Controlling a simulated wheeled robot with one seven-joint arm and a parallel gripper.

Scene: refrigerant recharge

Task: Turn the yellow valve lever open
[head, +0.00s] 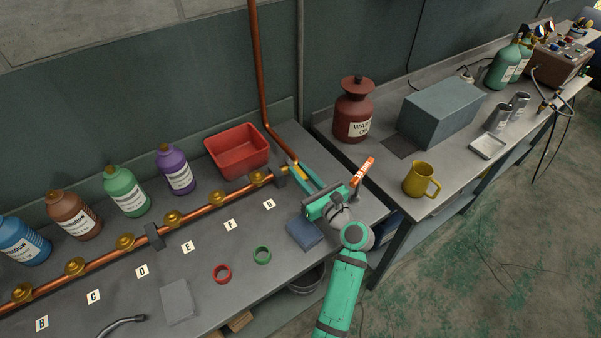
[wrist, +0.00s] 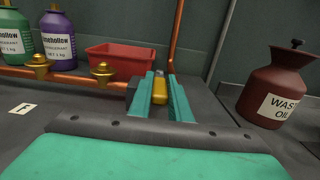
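The yellow valve lever (wrist: 160,90) shows in the wrist view, at the foot of the upright copper pipe. My gripper (wrist: 161,86) has its two teal fingers on either side of the lever, with the lever's near end between them. The fingers stand apart and look open around it; whether they touch it is hard to tell. In the head view my gripper (head: 302,175) reaches over the bench toward the right end of the copper pipe, and the lever is mostly hidden between the fingers.
A red bin (head: 237,151) stands behind the pipe (head: 200,209), left of my gripper. A waste oil jug (head: 353,110) and a yellow pitcher (head: 421,180) are on the right bench. A blue block (head: 305,234) lies near my wrist.

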